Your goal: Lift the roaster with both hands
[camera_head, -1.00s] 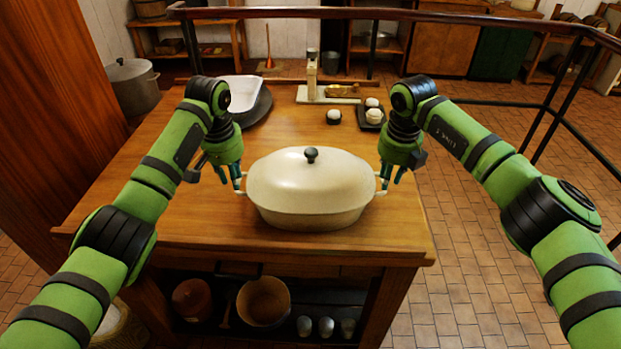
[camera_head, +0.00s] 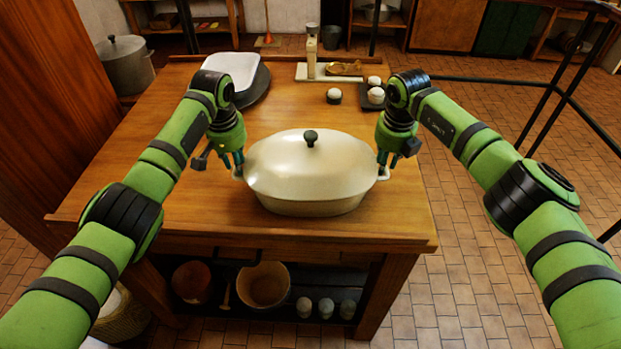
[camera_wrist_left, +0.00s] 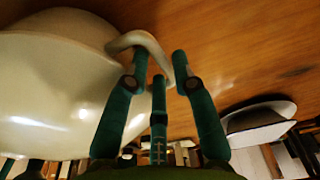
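The cream oval roaster (camera_head: 310,200) with its lid on and a dark knob stands on the wooden table (camera_head: 195,205), near the front edge. My left gripper (camera_head: 235,164) is at the roaster's left handle, pointing down. In the left wrist view its teal fingers (camera_wrist_left: 160,70) are spread apart around the curved handle (camera_wrist_left: 140,38); I see no clear closed grip. My right gripper (camera_head: 385,164) is at the right handle (camera_head: 383,174), its fingers apart too. The fingertips partly hide both handles.
Behind the roaster are a white tray (camera_head: 232,70) on a dark plate, a scale (camera_head: 312,60), and pale round items (camera_head: 376,95) on dark dishes. A lower shelf holds a bowl (camera_head: 264,285) and cups.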

